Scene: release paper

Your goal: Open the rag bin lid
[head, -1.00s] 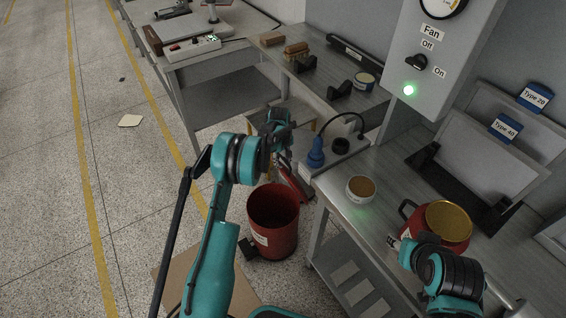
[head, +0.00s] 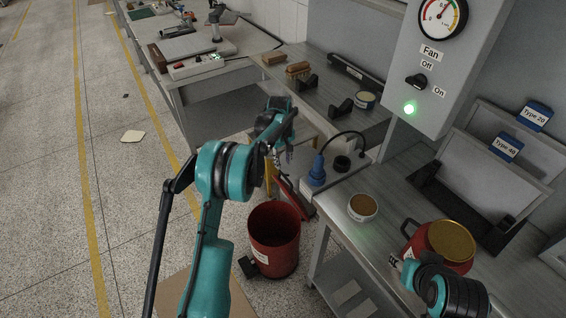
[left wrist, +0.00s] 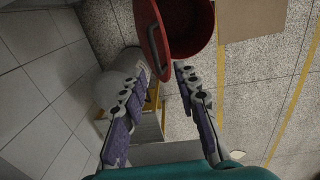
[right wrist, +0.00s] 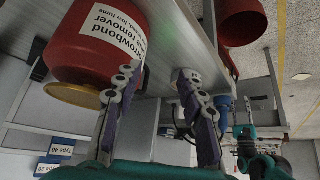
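The red rag bin (head: 273,245) stands on the floor left of the workbench, its mouth open. Its red lid (head: 291,196) is raised, tilted up at the bin's back edge. In the left wrist view, the bin (left wrist: 190,28) and the lid (left wrist: 151,36) with its dark handle lie beyond my fingers. My left gripper (head: 283,152) is above and behind the bin, open, with fingers apart (left wrist: 162,72) and nothing clearly held. My right gripper (right wrist: 160,72) is open beside the red glue remover can (right wrist: 95,42), not visibly holding it.
A grey control box (head: 440,70) overhangs the bench. Floor on the left is mostly free, with a cardboard sheet (head: 180,290) near my left arm.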

